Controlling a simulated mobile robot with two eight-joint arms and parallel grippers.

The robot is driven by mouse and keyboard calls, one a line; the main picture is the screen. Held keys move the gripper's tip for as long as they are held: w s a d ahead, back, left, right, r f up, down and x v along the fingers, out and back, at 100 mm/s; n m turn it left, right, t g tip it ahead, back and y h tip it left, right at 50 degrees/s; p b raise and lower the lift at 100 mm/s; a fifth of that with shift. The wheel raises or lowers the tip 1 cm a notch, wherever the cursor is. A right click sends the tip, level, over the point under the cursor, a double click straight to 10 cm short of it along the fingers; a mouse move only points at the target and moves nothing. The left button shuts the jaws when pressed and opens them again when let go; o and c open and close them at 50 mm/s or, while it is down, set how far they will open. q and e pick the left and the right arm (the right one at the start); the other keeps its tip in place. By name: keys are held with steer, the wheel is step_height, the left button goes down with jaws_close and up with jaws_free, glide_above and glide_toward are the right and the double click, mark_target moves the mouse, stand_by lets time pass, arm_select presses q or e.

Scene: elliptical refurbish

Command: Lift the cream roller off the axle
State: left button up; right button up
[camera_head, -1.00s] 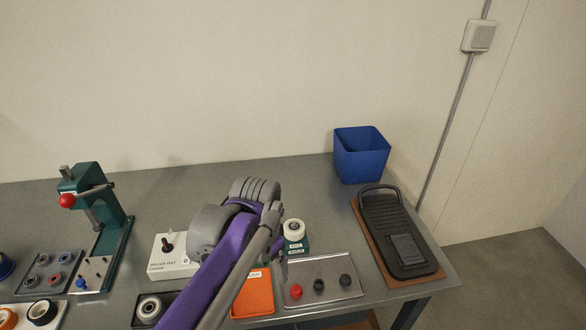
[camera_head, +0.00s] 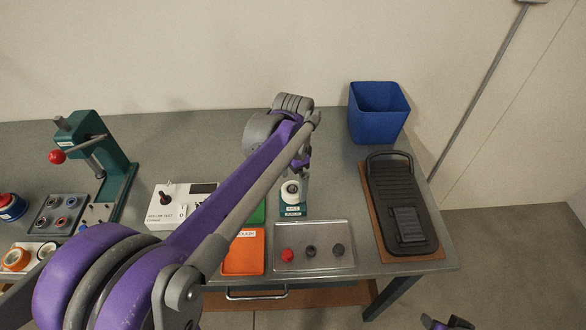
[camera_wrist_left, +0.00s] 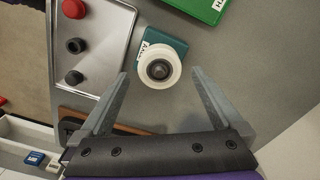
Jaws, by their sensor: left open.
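The cream roller (camera_head: 291,191) sits on a small teal base (camera_head: 292,211) with a white label. In the left wrist view the roller (camera_wrist_left: 146,66) is a pale ring around a dark round centre, and the teal base (camera_wrist_left: 175,47) shows beside it. The axle itself cannot be told apart from that centre. My left gripper (camera_head: 302,163) is over the roller in the head view. In the left wrist view its open fingers (camera_wrist_left: 158,73) point at the roller, one tip on each side, with gaps. A dark and purple part of mine, possibly the right gripper (camera_head: 448,323), shows at the bottom right edge.
An orange tray (camera_head: 243,251) and a green tray (camera_head: 258,215) lie left. A teal press (camera_head: 118,163), a blue bin (camera_head: 378,112) and a black pedal (camera_head: 402,205) stand farther out.

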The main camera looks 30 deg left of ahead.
arm_select(q)
steer(key=shift+f, duration=0.9)
arm_select(e)
steer(key=shift+f, duration=0.1)
arm_select(q)
steer(key=shift+c, duration=0.2)
steer(key=c, duration=1.4)
steer(key=o, duration=0.7)
steer(key=c, duration=0.6)
steer(key=shift+r+p, duration=1.25)
steer(key=shift+r, duration=1.4)
arm_select(e)
steer(key=shift+w+r, duration=0.25)
steer(key=shift+r, duration=0.4)
steer(key=shift+w+r, duration=0.3)
steer(key=shift+r, duration=0.3)
steer(key=shift+w+r, duration=0.25)
steer(key=shift+r, duration=0.4)
